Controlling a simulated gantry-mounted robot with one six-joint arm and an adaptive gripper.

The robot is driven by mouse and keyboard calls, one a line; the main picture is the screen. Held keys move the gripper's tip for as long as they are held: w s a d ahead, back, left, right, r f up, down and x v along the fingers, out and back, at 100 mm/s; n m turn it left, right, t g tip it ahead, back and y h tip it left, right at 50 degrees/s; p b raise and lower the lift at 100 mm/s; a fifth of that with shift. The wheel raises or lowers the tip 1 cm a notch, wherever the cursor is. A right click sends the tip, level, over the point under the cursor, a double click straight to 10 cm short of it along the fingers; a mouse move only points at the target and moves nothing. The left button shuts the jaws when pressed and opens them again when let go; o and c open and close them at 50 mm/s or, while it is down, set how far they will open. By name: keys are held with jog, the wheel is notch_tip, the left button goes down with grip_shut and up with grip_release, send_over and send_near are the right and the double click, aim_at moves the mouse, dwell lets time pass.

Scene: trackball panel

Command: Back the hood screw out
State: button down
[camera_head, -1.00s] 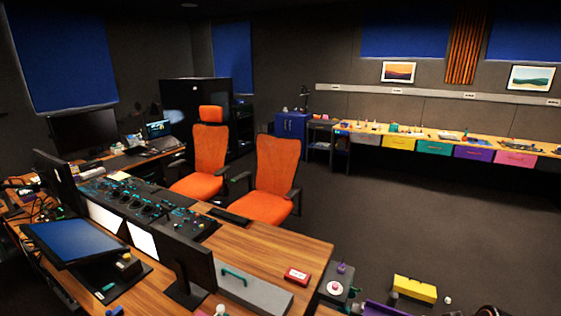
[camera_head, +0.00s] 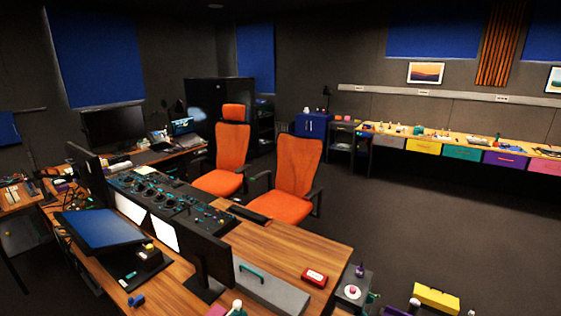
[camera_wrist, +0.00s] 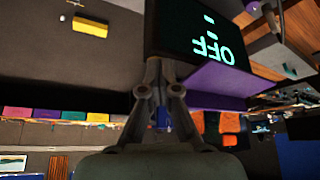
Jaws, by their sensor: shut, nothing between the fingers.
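My gripper (camera_wrist: 159,66) shows in the wrist view with its two fingers drawn together at the tips, shut and empty. A dark panel (camera_wrist: 190,30) with glowing text reading "OFF", upside down in this view, is just beyond the fingertips. A purple strip (camera_wrist: 215,80) runs along the panel's edge, close to the right finger. I cannot tell whether the fingers touch either one. I cannot make out the hood screw in either view. My gripper is not in the head view.
The wooden desk (camera_head: 280,240) carries a control console (camera_head: 165,200), a grey box (camera_head: 270,288) and a red box (camera_head: 314,277). Two orange chairs (camera_head: 290,175) stand behind it. A yellow case (camera_head: 436,298) lies on the floor at right. Open carpet (camera_head: 430,230) spreads beyond.

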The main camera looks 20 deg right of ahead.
jog(key=shift+s+d+p, duration=0.1)
jog(key=shift+d+p, duration=0.2)
jog(key=shift+p, duration=0.3)
jog(key=shift+r, duration=0.1)
jog(key=shift+s+a+p, duration=0.1)
jog(key=shift+s+p, duration=0.3)
jog(key=shift+p, duration=0.3)
notch_tip(320, 180, up, 6)
jog(key=p, duration=0.5)
jog(key=shift+p, duration=0.3)
